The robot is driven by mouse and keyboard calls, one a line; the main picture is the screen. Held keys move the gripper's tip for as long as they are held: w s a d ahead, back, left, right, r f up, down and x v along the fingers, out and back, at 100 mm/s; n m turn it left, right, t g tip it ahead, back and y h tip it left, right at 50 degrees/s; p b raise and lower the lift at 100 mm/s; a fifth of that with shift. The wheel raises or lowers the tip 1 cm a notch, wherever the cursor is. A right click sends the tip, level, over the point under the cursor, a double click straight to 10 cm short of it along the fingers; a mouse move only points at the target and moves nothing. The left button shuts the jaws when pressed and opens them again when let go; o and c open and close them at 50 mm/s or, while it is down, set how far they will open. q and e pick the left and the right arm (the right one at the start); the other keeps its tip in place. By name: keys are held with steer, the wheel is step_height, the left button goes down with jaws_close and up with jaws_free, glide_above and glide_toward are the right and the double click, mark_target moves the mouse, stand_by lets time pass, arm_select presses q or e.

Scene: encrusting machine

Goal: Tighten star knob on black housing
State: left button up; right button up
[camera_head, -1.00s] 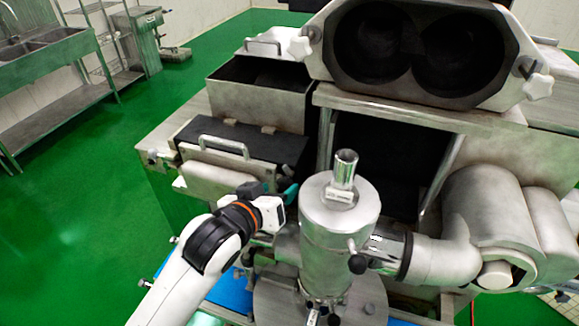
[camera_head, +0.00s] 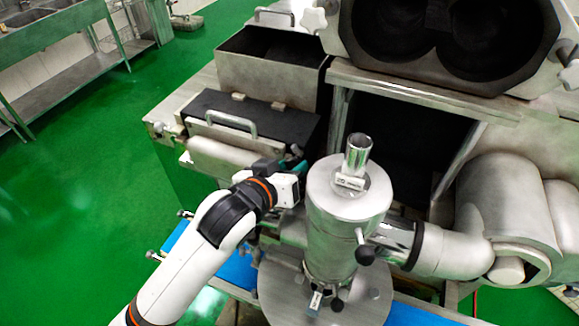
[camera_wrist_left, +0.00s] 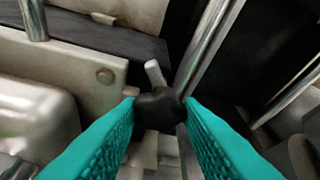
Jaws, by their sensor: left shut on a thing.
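In the left wrist view a dark star knob (camera_wrist_left: 158,110) sits between the teal fingers of my left gripper (camera_wrist_left: 160,114), which touch it on both sides. A short pale metal stem (camera_wrist_left: 154,73) rises behind the knob. In the head view my left gripper (camera_head: 301,168) is beside the front of the machine, left of the upright steel cylinder (camera_head: 346,215). Only a little of its teal fingers shows there, and the knob it holds is hidden. My right gripper is not in view.
A box with a steel handle (camera_head: 230,122) stands behind my left gripper. An open steel bin (camera_head: 268,76) is farther back. A twin-bore housing with white star knobs (camera_head: 314,19) is at the top. Green floor (camera_head: 95,180) is clear at the left.

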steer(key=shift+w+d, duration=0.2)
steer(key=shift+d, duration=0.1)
arm_select(q)
steer(key=shift+n+h, duration=0.6)
steer(key=shift+n, duration=0.3)
steer(key=n+h, duration=0.2)
steer(key=n, duration=0.1)
steer(key=shift+a+f+n, duration=0.15)
steer(key=shift+n, duration=0.15)
steer(key=shift+w+n+h, duration=0.1)
steer(key=shift+n+h, duration=0.4)
steer(key=shift+n, duration=0.3)
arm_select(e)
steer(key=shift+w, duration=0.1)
arm_select(q)
steer(key=shift+n+h, duration=0.3)
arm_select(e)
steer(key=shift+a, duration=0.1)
